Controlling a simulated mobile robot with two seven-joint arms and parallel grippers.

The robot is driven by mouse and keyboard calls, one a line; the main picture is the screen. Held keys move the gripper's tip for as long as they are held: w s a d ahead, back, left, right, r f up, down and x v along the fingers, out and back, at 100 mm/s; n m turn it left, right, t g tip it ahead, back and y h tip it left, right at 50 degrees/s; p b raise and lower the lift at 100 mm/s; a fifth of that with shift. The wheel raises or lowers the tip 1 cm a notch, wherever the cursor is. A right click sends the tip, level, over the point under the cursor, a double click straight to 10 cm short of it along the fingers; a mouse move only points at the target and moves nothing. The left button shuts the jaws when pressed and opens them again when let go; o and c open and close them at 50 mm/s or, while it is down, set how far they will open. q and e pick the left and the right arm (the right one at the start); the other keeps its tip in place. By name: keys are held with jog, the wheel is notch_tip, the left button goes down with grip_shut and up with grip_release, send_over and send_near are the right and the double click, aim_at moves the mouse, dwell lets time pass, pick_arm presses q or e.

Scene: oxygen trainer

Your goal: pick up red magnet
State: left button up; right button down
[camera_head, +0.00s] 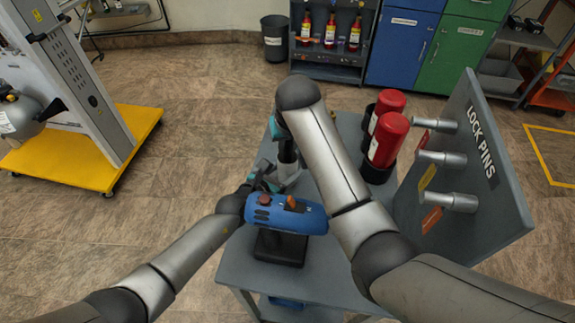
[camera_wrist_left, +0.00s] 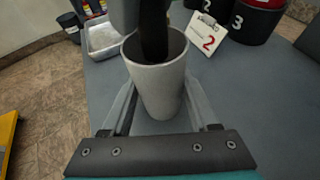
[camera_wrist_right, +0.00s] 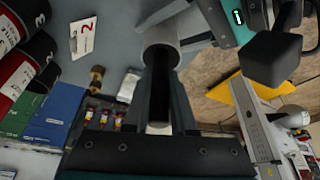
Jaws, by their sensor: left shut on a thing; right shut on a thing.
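Two red cylinders in black holders stand on the grey table in the head view, the nearer one (camera_head: 388,140) and the farther one (camera_head: 390,101). I cannot tell whether either is the red magnet. My left gripper (camera_wrist_left: 155,108) is shut on a pale grey cup (camera_wrist_left: 160,85), which stands upright between its fingers. My right gripper (camera_wrist_right: 162,100) is shut on a dark rod (camera_wrist_right: 160,85). The rod's far end is inside the cup's mouth, as the left wrist view also shows. The right arm hides most of the right gripper in the head view.
A blue device (camera_head: 300,217) on a black stand sits at the table's near side. A lock pins panel (camera_head: 490,200) with grey pins stands at the right. A number 2 card (camera_wrist_left: 205,38) and a metal tray (camera_wrist_left: 103,38) lie near the cup.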

jog(key=shift+r, duration=0.15)
dwell(0.6)
notch_tip(320, 180, up, 10)
jog(key=shift+f, duration=0.1)
dwell(0.4)
pick_arm(q)
jog(key=o, duration=1.4)
jog(key=shift+s, duration=0.1)
